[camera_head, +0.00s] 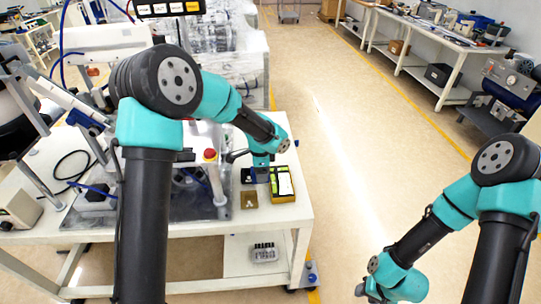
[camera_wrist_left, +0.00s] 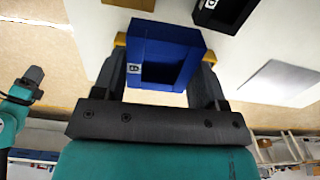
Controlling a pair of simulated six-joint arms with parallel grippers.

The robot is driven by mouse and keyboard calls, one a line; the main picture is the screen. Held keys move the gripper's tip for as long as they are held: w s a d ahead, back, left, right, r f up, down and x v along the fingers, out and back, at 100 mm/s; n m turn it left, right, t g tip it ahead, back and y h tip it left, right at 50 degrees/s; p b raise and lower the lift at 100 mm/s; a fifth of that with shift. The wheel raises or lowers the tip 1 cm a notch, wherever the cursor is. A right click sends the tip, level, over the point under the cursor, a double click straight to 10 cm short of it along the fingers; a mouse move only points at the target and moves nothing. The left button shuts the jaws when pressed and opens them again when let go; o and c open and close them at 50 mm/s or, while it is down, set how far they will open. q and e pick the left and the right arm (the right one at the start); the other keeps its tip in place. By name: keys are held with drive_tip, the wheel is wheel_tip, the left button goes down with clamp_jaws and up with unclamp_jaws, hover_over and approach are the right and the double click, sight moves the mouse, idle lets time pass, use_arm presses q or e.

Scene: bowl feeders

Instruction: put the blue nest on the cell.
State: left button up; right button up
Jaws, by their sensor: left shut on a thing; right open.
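The blue nest (camera_wrist_left: 196,40) is a blue block with a square opening and a small white label. In the left wrist view it sits between the two dark fingers of my left gripper (camera_wrist_left: 163,65), which is shut on it. In the head view my left gripper (camera_head: 261,174) is low over the right part of the white table, and the arm partly hides what it holds. I cannot tell from these views which thing is the cell. My right gripper (camera_head: 361,291) is open over the floor at the lower right, away from the table; its fingers show only in part.
A yellow-and-black box (camera_head: 282,186) and a small brown block (camera_head: 249,200) stand close to my left gripper. A black nest (camera_wrist_left: 226,13) and a flat grey plate (camera_wrist_left: 279,83) show in the left wrist view. A machine with a red button (camera_head: 210,155) stands left of the gripper.

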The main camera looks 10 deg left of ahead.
use_arm(q)
drive_tip(key=f, duration=0.1)
drive_tip(key=s+f, duration=0.1)
drive_tip(key=f, duration=0.1)
drive_tip(key=shift+a, duration=0.15)
drive_tip(key=w+a, duration=0.1)
drive_tip(key=w, duration=0.4)
drive_tip(key=w+a+f, duration=0.1)
drive_tip(key=w+a, duration=0.1)
drive_tip(key=w, duration=0.2)
drive_tip(key=w+a, duration=0.1)
drive_tip(key=w, duration=0.4)
drive_tip(key=shift+w+a+f, duration=0.15)
drive_tip(key=shift+w+a, duration=0.1)
drive_tip(key=shift+w, duration=0.1)
drive_tip(key=shift+w, duration=0.1)
drive_tip(key=shift+w+a, duration=0.1)
drive_tip(key=shift+w, duration=0.1)
drive_tip(key=shift+f, duration=1.8)
drive_tip(key=shift+f, duration=0.1)
